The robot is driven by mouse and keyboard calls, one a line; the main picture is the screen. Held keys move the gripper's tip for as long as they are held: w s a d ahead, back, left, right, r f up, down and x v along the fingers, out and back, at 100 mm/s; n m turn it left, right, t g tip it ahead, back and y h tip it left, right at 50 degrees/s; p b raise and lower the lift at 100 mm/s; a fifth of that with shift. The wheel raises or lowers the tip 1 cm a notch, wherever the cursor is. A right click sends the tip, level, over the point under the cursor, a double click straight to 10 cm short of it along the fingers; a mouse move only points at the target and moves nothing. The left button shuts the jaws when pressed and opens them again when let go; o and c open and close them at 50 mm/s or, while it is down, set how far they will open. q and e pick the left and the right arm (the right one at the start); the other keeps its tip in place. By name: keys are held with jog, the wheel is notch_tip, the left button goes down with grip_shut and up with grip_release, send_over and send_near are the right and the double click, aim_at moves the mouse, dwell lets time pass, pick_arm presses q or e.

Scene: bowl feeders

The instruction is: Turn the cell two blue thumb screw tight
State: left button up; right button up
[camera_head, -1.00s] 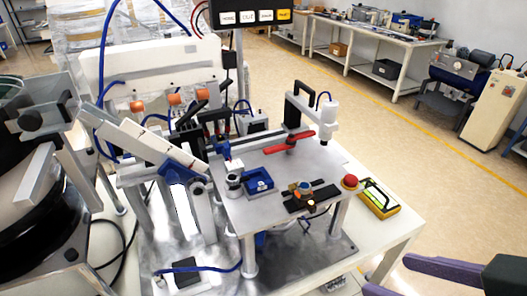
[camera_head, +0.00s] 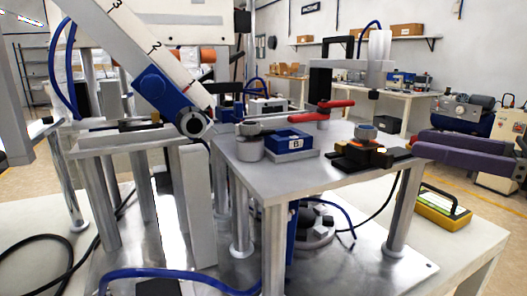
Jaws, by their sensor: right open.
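A blue clamp piece (camera_head: 160,88) sits across the sloping white track, which carries the marks 2 and 3. I cannot tell for sure whether this knob is the cell two thumb screw. My left gripper is out of view.
The raised metal plate (camera_head: 255,180) bears a blue block marked B (camera_head: 288,141), a grey cylinder (camera_head: 250,145), a red-handled clamp (camera_head: 336,104) and a black fixture (camera_head: 365,155). A yellow device (camera_head: 440,207) lies on the table at right. A blue hose (camera_head: 180,275) crosses the front.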

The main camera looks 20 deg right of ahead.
aim_at(366, 127)
jog(key=b+x, duration=0.2)
jog(key=x, duration=0.5)
jog(key=shift+w+a+r+b, duration=0.1)
jog(key=shift+b, duration=0.3)
jog(key=shift+x, duration=1.05)
jog(key=shift+c, duration=0.2)
grip_shut()
